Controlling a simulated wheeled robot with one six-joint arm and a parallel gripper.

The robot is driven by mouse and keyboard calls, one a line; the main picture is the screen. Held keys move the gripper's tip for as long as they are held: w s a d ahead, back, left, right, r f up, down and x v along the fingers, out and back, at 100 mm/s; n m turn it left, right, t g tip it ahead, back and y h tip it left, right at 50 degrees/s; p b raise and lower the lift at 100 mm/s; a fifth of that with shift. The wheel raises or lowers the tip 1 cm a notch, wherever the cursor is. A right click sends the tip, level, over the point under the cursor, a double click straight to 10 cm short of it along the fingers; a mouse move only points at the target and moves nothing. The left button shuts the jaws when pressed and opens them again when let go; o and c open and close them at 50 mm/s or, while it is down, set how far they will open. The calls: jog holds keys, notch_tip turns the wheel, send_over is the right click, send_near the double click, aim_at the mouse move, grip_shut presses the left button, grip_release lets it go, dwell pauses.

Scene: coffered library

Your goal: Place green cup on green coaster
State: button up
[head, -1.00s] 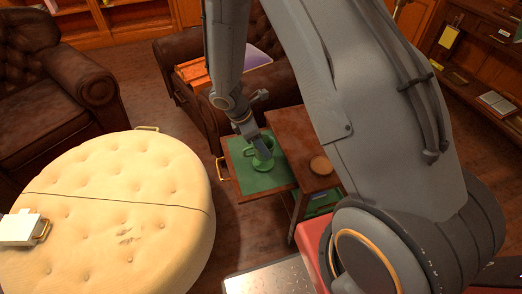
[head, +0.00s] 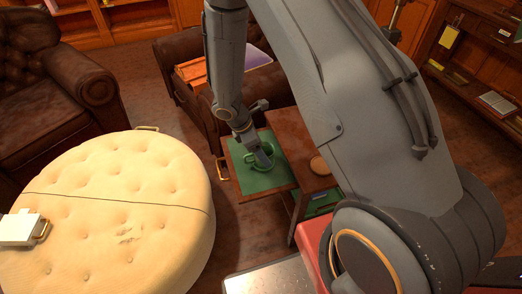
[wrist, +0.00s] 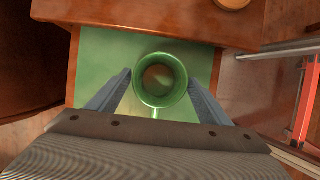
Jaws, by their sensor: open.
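The cup also shows in the head view (head: 256,166), partly hidden by my gripper. My gripper (wrist: 159,77) is open, with one finger on each side of the cup. I cannot tell whether the fingers touch it. I cannot make out a separate green coaster; a disc under the cup would be hidden.
A round tan disc (head: 319,164) lies on the side table's wooden top (head: 294,146), to the right of the cup. A brown leather armchair (head: 196,106) stands close behind. A large cream tufted ottoman (head: 110,215) is at the left.

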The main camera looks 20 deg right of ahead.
jog(key=shift+r, duration=0.1)
jog(key=v, duration=1.2)
jog(key=s+d+r+m+y, duration=0.2)
jog(key=s+d+r+m, duration=0.1)
jog(key=s+r+m, duration=0.4)
jog(key=s+d+r+m+y, duration=0.2)
jog(key=s+d+r+m, duration=0.1)
jog(key=s+r+m, duration=0.4)
jog(key=shift+s+m+y, duration=0.3)
jog(key=shift+s+m, duration=1.6)
jog(key=shift+m, duration=0.4)
jog(key=shift+d, duration=0.15)
